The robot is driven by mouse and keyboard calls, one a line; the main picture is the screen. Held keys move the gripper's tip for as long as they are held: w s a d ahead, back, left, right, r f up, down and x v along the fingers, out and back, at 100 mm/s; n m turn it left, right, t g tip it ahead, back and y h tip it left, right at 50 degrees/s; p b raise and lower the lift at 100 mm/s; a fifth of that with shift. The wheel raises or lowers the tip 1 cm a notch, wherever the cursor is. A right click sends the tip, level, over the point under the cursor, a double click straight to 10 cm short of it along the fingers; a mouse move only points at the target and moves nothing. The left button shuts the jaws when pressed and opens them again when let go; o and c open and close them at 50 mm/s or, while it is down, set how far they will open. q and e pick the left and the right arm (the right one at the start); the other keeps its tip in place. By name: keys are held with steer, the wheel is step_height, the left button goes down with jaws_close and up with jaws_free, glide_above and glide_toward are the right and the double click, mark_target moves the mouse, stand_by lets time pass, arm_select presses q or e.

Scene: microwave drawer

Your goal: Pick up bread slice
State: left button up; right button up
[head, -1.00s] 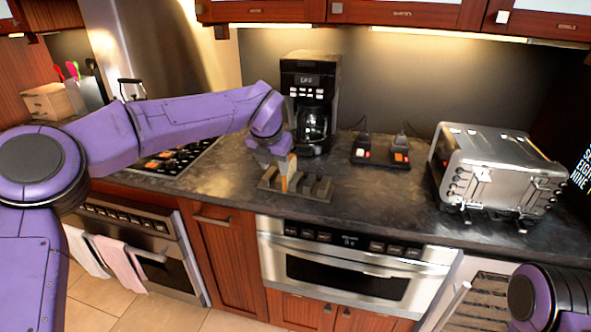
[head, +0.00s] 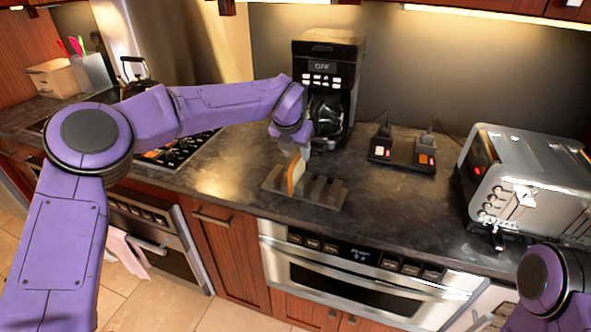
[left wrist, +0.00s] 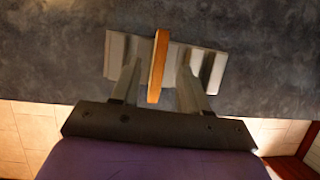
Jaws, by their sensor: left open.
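The bread slice (head: 295,173) stands upright in a slot of the dark rack (head: 327,193) on the counter, near its front edge. It shows edge-on in the left wrist view (left wrist: 158,66), standing in the same rack (left wrist: 116,53). My left gripper (head: 297,156) is above the rack, right at the bread. In the left wrist view its open fingers (left wrist: 158,84) lie on both sides of the slice, with a gap visible on each side. My right arm shows at the lower right edge, but its gripper is out of view.
The coffee maker (head: 325,85) stands close behind my left gripper. A dark two-button device (head: 403,151) is right of it, and a steel toaster (head: 525,185) stands further right. The counter (head: 400,210) between rack and toaster is clear.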

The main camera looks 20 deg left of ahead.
mark_target(297, 159)
arm_select(q)
steer(key=x, duration=0.1)
steer(key=p+x, duration=0.1)
steer(key=x, duration=0.1)
steer(key=p+x, duration=0.1)
steer(key=shift+s+d+f, duration=0.1)
steer(key=shift+s+f, duration=0.05)
steer(key=shift+f, duration=0.65)
jaws_close()
steer(key=shift+r, duration=0.1)
